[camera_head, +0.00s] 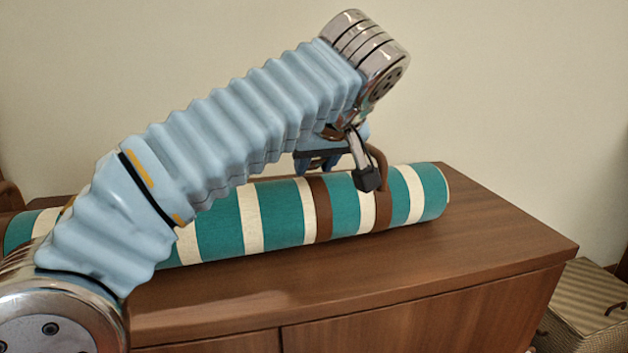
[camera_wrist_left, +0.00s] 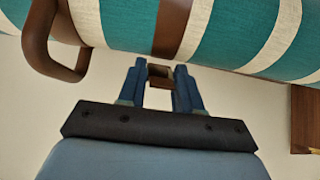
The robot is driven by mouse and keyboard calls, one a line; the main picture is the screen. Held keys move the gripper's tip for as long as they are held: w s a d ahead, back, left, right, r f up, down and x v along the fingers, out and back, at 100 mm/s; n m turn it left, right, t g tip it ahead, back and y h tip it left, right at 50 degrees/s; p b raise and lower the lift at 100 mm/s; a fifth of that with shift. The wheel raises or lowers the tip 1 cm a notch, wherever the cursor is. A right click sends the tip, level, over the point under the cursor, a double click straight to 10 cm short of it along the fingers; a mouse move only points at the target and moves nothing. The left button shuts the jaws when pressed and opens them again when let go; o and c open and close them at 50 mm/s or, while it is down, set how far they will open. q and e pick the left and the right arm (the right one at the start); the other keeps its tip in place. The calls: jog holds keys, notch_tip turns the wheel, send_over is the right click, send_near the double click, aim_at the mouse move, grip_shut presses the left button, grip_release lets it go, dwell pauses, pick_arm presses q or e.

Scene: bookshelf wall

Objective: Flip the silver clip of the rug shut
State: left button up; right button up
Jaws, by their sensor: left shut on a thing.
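The rolled rug (camera_head: 275,213), green with cream stripes, lies across the top of the wooden cabinet. It also fills the top of the left wrist view (camera_wrist_left: 118,22). Two brown straps go round it, one of them (camera_head: 318,208) below my gripper. My left gripper (camera_head: 318,163) is at the top back of the roll by this strap. In the left wrist view its blue fingers (camera_wrist_left: 160,78) are shut on a small clip piece (camera_wrist_left: 160,72) at the strap's end. The piece looks grey and brown; its silver and its hinge angle are unclear. My right gripper is out of view.
A brown curved handle (camera_wrist_left: 52,45) stands out from the rug left of the fingers in the wrist view. The cabinet top (camera_head: 480,235) is clear in front and right of the rug. A woven box (camera_head: 590,305) stands lower right. A plain wall is behind.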

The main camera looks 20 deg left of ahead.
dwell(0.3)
pick_arm(q)
jog(key=o, duration=1.1)
jog(key=shift+c, duration=0.2)
jog(key=p+v, duration=0.3)
jog(key=v, duration=1)
jog(key=shift+s+d+r, duration=0.2)
jog(key=shift+s+d, duration=0.1)
